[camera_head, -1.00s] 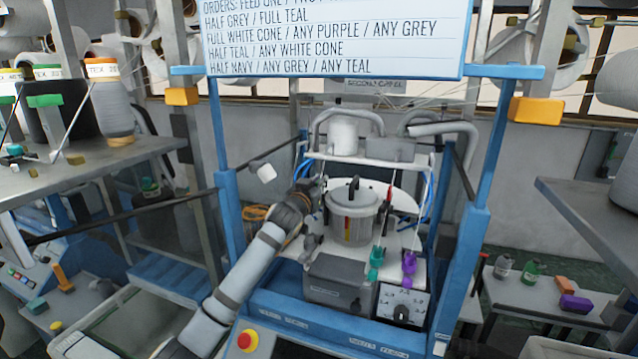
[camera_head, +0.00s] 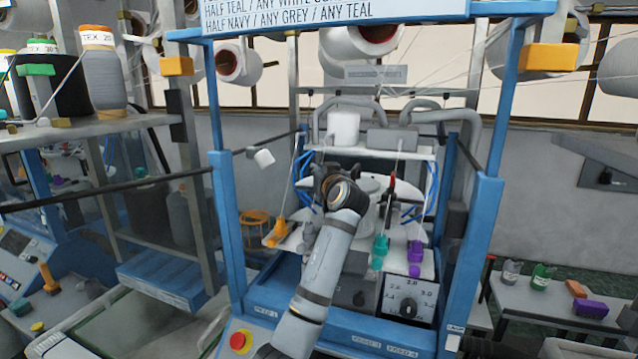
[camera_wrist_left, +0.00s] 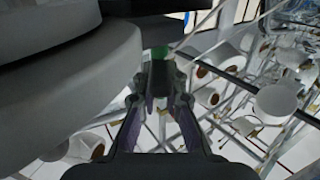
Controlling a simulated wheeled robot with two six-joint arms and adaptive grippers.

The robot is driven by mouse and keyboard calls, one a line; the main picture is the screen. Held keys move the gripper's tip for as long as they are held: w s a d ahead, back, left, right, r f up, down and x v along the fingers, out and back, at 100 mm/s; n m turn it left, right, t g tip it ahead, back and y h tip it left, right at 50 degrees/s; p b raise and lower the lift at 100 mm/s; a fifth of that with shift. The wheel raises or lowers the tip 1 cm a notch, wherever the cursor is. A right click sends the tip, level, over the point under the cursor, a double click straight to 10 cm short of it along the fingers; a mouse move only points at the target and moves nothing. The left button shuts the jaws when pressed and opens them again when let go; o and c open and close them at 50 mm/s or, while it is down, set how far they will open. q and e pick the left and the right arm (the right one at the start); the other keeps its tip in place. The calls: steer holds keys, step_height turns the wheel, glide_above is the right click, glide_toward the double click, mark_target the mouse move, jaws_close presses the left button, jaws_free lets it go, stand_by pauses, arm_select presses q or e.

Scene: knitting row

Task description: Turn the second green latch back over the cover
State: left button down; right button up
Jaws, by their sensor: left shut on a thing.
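My left gripper (camera_head: 330,172) reaches over the working area inside the blue frame, and my arm hides much of what lies behind it. In the left wrist view, the fingers (camera_wrist_left: 160,80) are closed on a small dark piece with a green end, the green latch (camera_wrist_left: 158,52). A large grey round body with a rim, seemingly the covered pot (camera_wrist_left: 85,95), fills the left of that view beside the fingers. In the head view, only a pale part of the pot (camera_head: 370,212) shows right of my wrist. My right gripper is not in view.
An orange piece (camera_head: 277,232) hangs left of my arm; teal (camera_head: 380,252) and purple (camera_head: 415,257) pieces stand to the right, above a dial box (camera_head: 408,298). Blue posts (camera_head: 482,225) bound both sides. A grey cone shelf (camera_head: 85,135) stands at left.

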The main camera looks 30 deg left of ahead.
arm_select(q)
steer(key=shift+f+n+g+y+b, duration=0.1)
steer(key=shift+n+g+y+b, duration=0.75)
steer(key=shift+g, duration=0.25)
steer(key=c, duration=1.4)
jaws_free()
steer(key=shift+d, duration=0.1)
steer(key=v, duration=1.1)
steer(key=shift+s+d, duration=0.2)
steer(key=shift+d, duration=0.15)
